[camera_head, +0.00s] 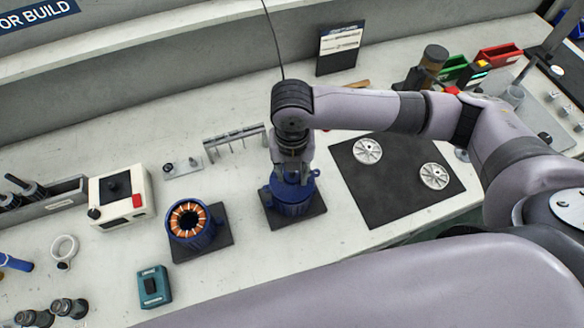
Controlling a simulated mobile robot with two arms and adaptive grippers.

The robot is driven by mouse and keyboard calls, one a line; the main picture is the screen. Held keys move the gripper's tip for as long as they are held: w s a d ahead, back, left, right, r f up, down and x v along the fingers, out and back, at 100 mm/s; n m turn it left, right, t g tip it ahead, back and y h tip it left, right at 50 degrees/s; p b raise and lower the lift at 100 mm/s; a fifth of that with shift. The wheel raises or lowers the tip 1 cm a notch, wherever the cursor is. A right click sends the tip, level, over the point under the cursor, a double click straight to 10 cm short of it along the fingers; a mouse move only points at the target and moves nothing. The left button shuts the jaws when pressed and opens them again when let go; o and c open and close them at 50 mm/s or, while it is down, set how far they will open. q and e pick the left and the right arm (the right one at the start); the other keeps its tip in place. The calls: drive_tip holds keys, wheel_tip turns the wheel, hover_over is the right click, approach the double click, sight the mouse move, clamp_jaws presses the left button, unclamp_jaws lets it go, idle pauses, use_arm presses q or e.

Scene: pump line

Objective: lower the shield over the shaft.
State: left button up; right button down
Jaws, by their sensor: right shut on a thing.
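A blue motor housing (289,209) stands upright on a dark square base plate in the middle of the bench. My right gripper (291,174) points down directly above it and is shut on a blue shield (305,189). The shield is at the top of the housing; I cannot tell whether it touches or is a little above. The shaft is hidden under the gripper and the shield. My left gripper is not in view.
A second blue housing with copper windings (188,221) stands to the left. A black mat (385,192) with two silver discs lies to the right. A small rack (233,139) is behind, a cream box (119,196) further left, and a teal device (154,287) in front.

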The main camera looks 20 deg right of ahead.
drive_tip(key=shift+f, duration=0.4)
drive_tip(key=c, duration=1.1)
unclamp_jaws()
drive_tip(key=shift+o, duration=0.6)
drive_tip(key=shift+o, duration=0.7)
drive_tip(key=shift+r, duration=0.1)
